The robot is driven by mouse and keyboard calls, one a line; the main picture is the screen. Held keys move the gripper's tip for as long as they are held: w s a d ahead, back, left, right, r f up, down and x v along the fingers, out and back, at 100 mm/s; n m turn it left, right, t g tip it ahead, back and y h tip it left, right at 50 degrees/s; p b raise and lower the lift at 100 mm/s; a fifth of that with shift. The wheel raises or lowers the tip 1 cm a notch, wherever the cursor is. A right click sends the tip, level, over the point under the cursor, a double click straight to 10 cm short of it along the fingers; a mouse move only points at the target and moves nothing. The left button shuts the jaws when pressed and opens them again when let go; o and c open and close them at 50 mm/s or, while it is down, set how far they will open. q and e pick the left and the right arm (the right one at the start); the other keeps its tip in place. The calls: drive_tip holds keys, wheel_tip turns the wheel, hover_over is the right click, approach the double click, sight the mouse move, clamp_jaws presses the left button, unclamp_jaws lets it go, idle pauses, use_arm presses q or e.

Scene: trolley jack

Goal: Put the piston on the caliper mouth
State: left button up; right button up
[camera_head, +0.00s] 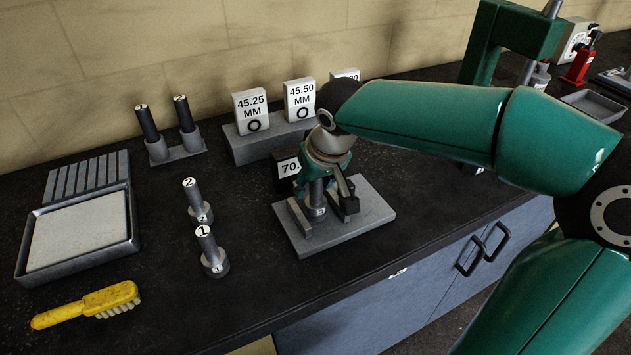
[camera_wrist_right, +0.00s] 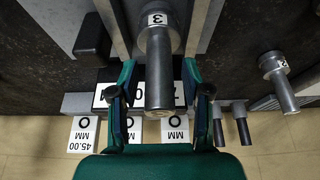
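A grey piston with a narrow stem (camera_wrist_right: 158,75) and a wide head labelled 3 stands between two bars of a grey fixture, which looks like the caliper (camera_head: 368,212). In the head view the piston's lower part (camera_head: 317,210) shows under my gripper. My right gripper (camera_head: 325,192) is above the fixture, pointing down. In the wrist view its fingers (camera_wrist_right: 160,98) are apart on either side of the stem, with gaps showing. Two similar pistons, labelled 2 (camera_head: 198,205) and 1 (camera_head: 212,252), stand upright to the left. My left gripper is not in view.
A grey block (camera_head: 262,145) with size cards stands behind the fixture. A holder with two black-handled rods (camera_head: 178,145), a tray (camera_head: 132,225) and a yellow brush (camera_head: 88,305) are at left. A red tool (camera_head: 578,68) stands far right. The front bench is clear.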

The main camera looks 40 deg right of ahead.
drive_tip(key=shift+r, duration=0.1)
drive_tip(key=shift+s+a+r, duration=0.1)
drive_tip(key=shift+r, duration=0.4)
drive_tip(key=v, duration=1.1)
drive_tip(key=shift+p, duration=0.45)
drive_tip(key=shift+s+f, duration=0.1)
drive_tip(key=shift+s, duration=0.05)
